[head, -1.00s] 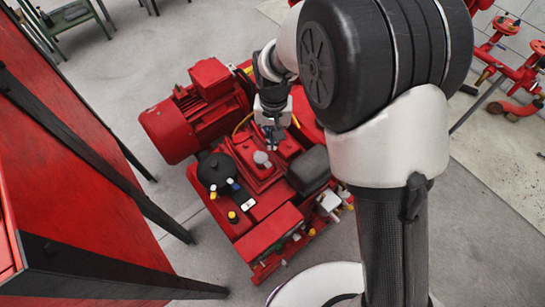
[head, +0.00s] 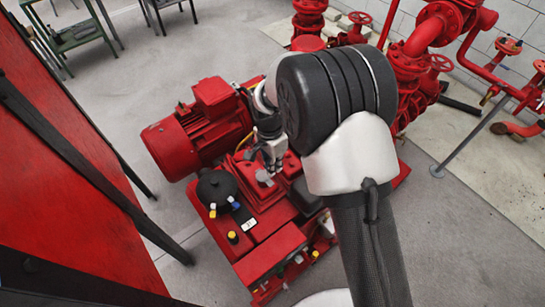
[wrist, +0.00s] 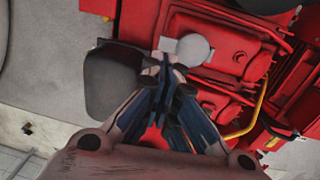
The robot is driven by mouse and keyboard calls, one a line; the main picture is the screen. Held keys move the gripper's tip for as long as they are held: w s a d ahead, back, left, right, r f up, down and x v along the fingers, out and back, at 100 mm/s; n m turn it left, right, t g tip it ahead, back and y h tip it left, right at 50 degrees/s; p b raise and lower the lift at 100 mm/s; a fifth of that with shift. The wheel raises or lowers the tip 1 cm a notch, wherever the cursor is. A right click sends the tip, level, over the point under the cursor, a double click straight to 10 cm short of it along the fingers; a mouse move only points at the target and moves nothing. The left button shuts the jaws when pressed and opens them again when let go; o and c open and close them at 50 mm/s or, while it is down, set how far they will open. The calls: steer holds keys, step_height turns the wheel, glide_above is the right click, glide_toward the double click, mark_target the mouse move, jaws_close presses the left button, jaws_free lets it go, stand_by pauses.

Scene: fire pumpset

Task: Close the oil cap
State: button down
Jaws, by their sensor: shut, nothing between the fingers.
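The grey round oil cap (head: 263,176) is on top of the red pump engine (head: 262,238), just left of and below my gripper in the head view. In the wrist view the oil cap (wrist: 194,49) is a flat grey disc with a pale tab on its left side. My gripper (wrist: 166,66) is shut and empty, its fingertips just below the tab and the disc. My gripper (head: 272,168) partly overlaps the cap's surroundings in the head view. I cannot tell whether the fingertips touch the cap, or whether it is seated.
A black round cap (head: 216,186) stands on the engine at the left. A dark box (wrist: 112,78) lies beside the fingers in the wrist view, and a yellow hose (wrist: 247,117) curves at the right. A red cabinet (head: 60,170) stands at the left. Red pipes (head: 430,45) stand behind.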

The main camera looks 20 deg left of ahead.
mark_target(265, 178)
steer(key=f, duration=0.3)
steer(key=f+b, duration=0.1)
steer(key=f, duration=0.1)
steer(key=shift+s+d+f, duration=0.1)
steer(key=shift+d, duration=0.15)
steer(key=shift+s+d+f+b, duration=0.1)
steer(key=shift+f+b, duration=0.15)
steer(key=shift+f, duration=0.15)
steer(key=shift+s+d+f+b, duration=0.1)
steer(key=shift+f+b, duration=0.1)
steer(key=shift+f, duration=0.2)
steer(key=shift+d+f, duration=0.15)
steer(key=shift+s, duration=0.1)
